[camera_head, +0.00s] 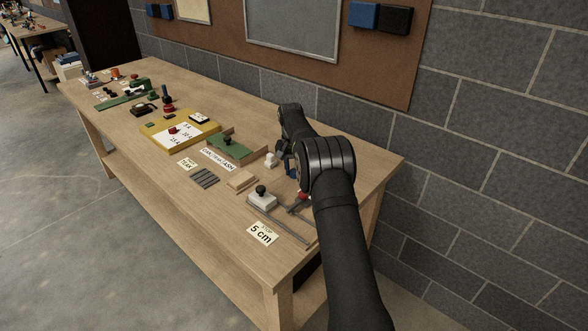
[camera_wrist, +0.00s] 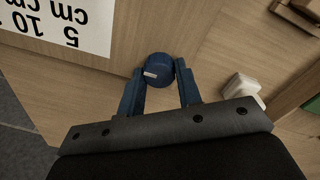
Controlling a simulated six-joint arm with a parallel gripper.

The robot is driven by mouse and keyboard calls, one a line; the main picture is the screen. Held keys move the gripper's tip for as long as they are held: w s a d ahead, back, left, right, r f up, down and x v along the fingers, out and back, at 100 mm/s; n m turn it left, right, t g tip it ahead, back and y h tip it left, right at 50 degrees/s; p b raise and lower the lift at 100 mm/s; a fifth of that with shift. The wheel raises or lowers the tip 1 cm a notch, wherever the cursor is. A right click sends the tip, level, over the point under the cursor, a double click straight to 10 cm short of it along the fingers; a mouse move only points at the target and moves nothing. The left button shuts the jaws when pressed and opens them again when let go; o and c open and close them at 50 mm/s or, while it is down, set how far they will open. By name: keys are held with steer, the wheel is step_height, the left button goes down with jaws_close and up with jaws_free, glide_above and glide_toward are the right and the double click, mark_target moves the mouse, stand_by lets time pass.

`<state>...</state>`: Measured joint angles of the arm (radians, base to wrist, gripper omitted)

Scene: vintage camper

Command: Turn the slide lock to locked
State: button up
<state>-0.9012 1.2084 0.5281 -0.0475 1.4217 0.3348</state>
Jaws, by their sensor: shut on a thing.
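In the wrist view a round dark blue knob (camera_wrist: 161,66) with a short white pointer mark sits between the fingertips of my gripper (camera_wrist: 159,71). I take it to be the slide lock. The two blue fingers are shut on its sides. The white mark lies toward the left in that view. No locked or unlocked wording can be read beside it. In the head view my wrist and forearm cover most of the gripper, and the knob cannot be made out.
A white block (camera_wrist: 242,87) lies right of the fingers in the wrist view, near a green surface. A printed centimetre card (camera_wrist: 62,22) is at upper left. On the bench (camera_head: 225,215), a grey block with a black knob (camera_head: 262,198) and a "5 cm" card (camera_head: 262,233) lie nearby.

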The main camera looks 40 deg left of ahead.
mark_target(292, 170)
steer(key=o, duration=1)
steer(key=shift+c, duration=0.2)
step_height(292, 170, up, 17)
steer(key=shift+s+a+r, duration=0.2)
steer(key=shift+a, duration=0.2)
steer(key=f, duration=1.7)
steer(key=shift+w+d+f, duration=0.25)
steer(key=shift+d, duration=0.15)
steer(key=shift+r, duration=0.1)
